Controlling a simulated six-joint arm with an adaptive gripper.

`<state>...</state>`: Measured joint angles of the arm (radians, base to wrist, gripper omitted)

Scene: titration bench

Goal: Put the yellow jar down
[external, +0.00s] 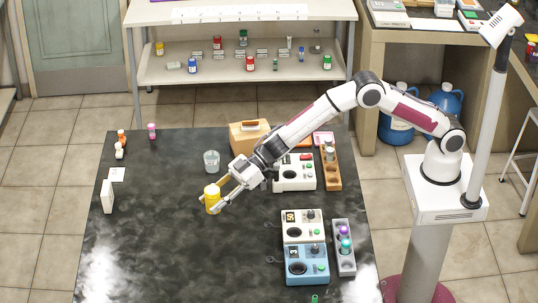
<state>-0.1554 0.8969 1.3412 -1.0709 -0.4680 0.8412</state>
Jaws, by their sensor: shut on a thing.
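The yellow jar (212,197) is upright between the fingers of my gripper (214,201), left of the middle of the dark bench (160,240). My gripper reaches in from the right and is shut on the jar. From this view I cannot tell whether the jar's base touches the bench top or is slightly above it.
A glass beaker (211,161) stands just behind the jar. A wooden box (248,136) and a white device (295,173) are behind and right. White (303,226) and blue (306,264) devices stand front right. A white box (107,196) is at left. The front left bench is clear.

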